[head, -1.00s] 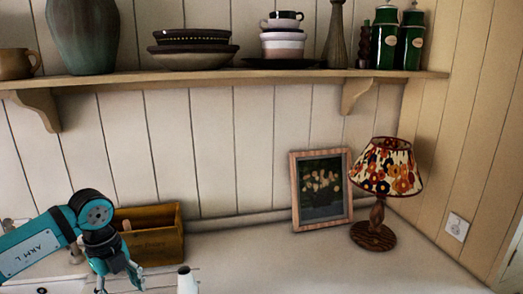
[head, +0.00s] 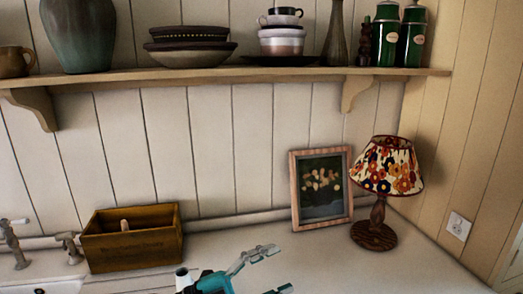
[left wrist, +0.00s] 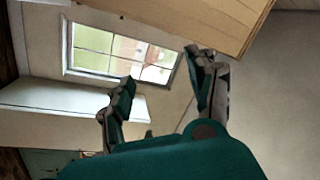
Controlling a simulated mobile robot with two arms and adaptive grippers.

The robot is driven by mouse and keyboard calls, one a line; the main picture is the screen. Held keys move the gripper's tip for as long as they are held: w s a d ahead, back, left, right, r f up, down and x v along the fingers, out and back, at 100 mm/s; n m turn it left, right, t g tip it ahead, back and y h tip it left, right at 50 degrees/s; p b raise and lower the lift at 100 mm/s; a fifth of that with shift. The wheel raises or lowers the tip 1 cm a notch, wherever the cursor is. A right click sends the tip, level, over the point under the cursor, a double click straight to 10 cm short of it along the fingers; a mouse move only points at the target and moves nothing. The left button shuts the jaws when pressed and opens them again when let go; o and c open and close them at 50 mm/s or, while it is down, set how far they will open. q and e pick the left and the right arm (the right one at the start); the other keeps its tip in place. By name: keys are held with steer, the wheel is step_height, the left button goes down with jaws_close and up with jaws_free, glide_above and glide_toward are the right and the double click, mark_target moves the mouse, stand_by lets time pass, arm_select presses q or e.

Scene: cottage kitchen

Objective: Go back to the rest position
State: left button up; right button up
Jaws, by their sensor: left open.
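My left gripper (head: 268,272) is low in the middle of the head view, over the pale counter (head: 350,255). Its two fingers are spread and nothing is between them. In the left wrist view my left gripper (left wrist: 161,69) also shows open and empty, with a window (left wrist: 120,52) beyond the fingers. My right gripper is in neither view.
A wooden box (head: 132,250) stands left on the counter, with a white object (head: 182,280) beside my gripper. A framed picture (head: 321,186) and a lamp (head: 376,236) stand at the right. A loaded shelf (head: 230,74) runs above.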

arm_select(q)
steer(key=w+a+f+n+t+y, duration=0.2)
steer(key=a+n+t+y, duration=0.45)
steer(key=n, duration=0.25)
steer(key=w+a+f+n+t+y, duration=0.2)
steer(key=a+n+t+y, duration=0.45)
steer(key=n, duration=0.25)
steer(key=s+a+f+n+g+y, duration=0.2)
steer(key=s+a+f+g+y, duration=0.15)
steer(key=f, duration=0.45)
steer(key=s+a+f+n+g+y, duration=0.3)
steer(key=a+f+g, duration=0.1)
steer(key=f, duration=0.3)
steer(key=s+a+f+g, duration=0.1)
steer(key=s+f+g, duration=0.35)
steer(key=s, duration=0.55)
steer(key=s+a+f+g, duration=0.1)
steer(key=s+f+g, duration=0.4)
steer(key=s, duration=0.5)
step_height(320, 180, down, 34)
steer(key=s+b, duration=0.1)
steer(key=b, duration=0.5)
steer(key=s+a+f+g+b, duration=0.1)
steer(key=s+a+f+b, duration=0.2)
steer(key=s+f, duration=1.3)
step_height(320, 180, down, 4)
steer(key=shift+s+r+g+b, duration=0.15)
steer(key=shift+s+g+b, duration=0.15)
steer(key=shift+b, duration=0.2)
